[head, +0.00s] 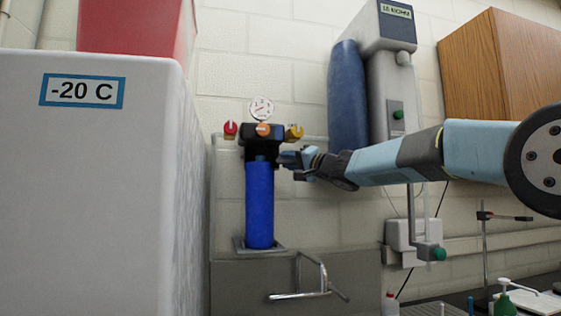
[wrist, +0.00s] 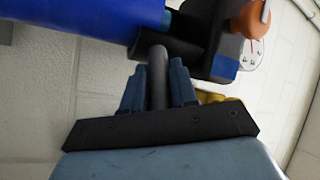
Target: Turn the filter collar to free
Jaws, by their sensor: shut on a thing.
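The blue filter cylinder (head: 260,205) stands upright beneath a black filter head (head: 262,132). It also shows in the wrist view (wrist: 75,15). The dark filter collar (head: 259,153) sits around the top of the cylinder; in the wrist view the collar (wrist: 180,46) has a dark grey stub handle (wrist: 157,62) pointing out towards me. My gripper (head: 286,160) reaches in from the right at collar height. In the wrist view my gripper (wrist: 157,75) has its two blue fingers on either side of the handle, shut on it. The collar's far side is hidden.
Red (head: 230,128), orange (head: 263,129) and yellow (head: 294,132) knobs and a round gauge (head: 261,108) are at the filter head. A white freezer (head: 100,190) fills the left. A bent metal tap (head: 312,275) is below. A dark blue cylinder (head: 345,95) hangs behind my arm.

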